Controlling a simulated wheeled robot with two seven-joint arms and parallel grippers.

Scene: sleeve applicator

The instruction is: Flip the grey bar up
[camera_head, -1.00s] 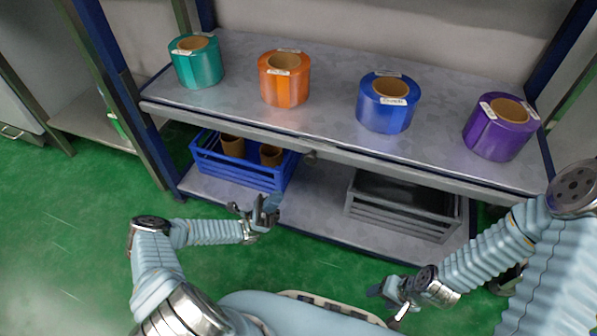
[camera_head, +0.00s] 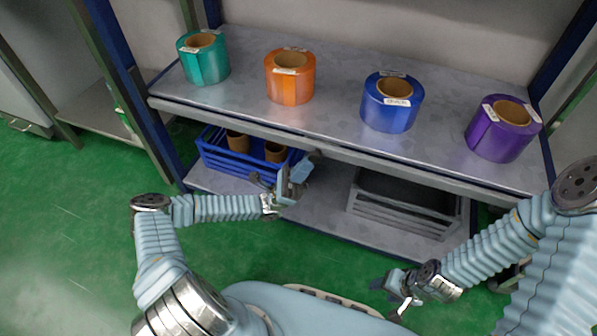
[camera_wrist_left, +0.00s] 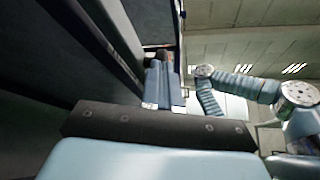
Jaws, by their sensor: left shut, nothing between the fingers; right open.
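The grey bar (camera_head: 400,168) runs along the front edge of the upper shelf and slopes down to the right in the head view. It appears lowered. My left gripper (camera_head: 299,172) is shut and empty, just below or at the bar's middle. Whether it touches the bar, I cannot tell. In the left wrist view its fingers (camera_wrist_left: 163,84) point up close to a long dark grey surface, which I cannot identify surely. My right gripper (camera_head: 389,287) is open and empty, low in front of the shelf and away from the bar.
Teal (camera_head: 203,62), orange (camera_head: 290,82), blue (camera_head: 390,108) and purple (camera_head: 500,138) rolls stand on the upper shelf (camera_head: 335,75). A blue crate (camera_head: 236,165) with brown cores and a grey crate (camera_head: 405,212) sit on the lower shelf. The green floor in front is clear.

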